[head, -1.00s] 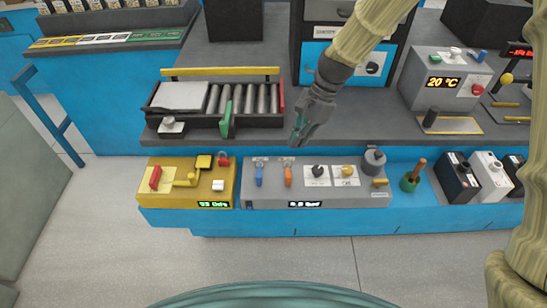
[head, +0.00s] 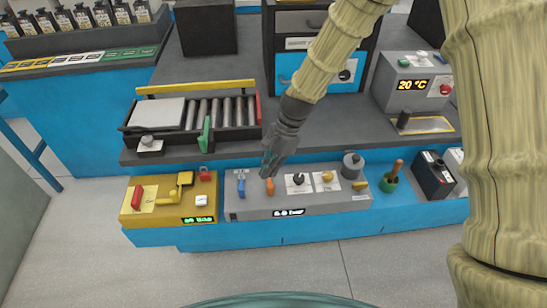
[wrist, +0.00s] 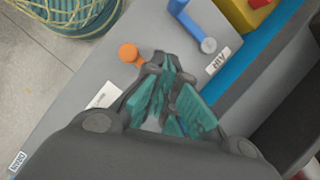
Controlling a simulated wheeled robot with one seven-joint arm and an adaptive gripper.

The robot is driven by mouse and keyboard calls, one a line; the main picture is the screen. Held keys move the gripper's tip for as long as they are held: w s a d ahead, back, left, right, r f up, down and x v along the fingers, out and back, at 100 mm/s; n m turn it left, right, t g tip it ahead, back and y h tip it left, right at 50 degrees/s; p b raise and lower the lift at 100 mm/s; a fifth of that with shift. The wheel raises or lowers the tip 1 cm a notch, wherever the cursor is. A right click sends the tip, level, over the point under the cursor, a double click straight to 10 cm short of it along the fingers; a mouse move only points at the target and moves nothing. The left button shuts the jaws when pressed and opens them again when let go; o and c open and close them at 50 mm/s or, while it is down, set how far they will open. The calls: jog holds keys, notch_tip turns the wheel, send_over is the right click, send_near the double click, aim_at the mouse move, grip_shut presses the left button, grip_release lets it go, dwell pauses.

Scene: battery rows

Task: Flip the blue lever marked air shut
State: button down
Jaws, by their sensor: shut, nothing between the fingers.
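The blue lever (head: 241,187) stands on the grey control panel (head: 330,200), left of an orange lever (head: 270,188). In the wrist view the blue lever (wrist: 196,26) is at the top, beside a white label (wrist: 218,61) that seems to read AIR upside down. My gripper (head: 267,170) is shut and empty, just behind and above the orange lever and to the right of the blue one. In the wrist view my fingertips (wrist: 166,68) point between the orange knob (wrist: 128,53) and the blue lever, apparently touching neither.
A yellow panel (head: 160,212) with a red lever adjoins on the left. Right of the levers are a black knob (head: 298,179), a yellow knob (head: 327,176) and a grey cylinder (head: 352,166). A roller tray (head: 190,133) stands behind. Floor in front is clear.

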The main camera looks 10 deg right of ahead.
aim_at(241, 183)
jog(key=shift+x, duration=1.2)
jog(key=shift+s+a+p, duration=0.35)
jog(key=shift+s+a, duration=0.1)
jog(key=shift+a, duration=0.45)
jog(key=shift+s+a+p, duration=0.35)
jog(key=shift+s+a, duration=0.15)
jog(key=shift+a, duration=0.4)
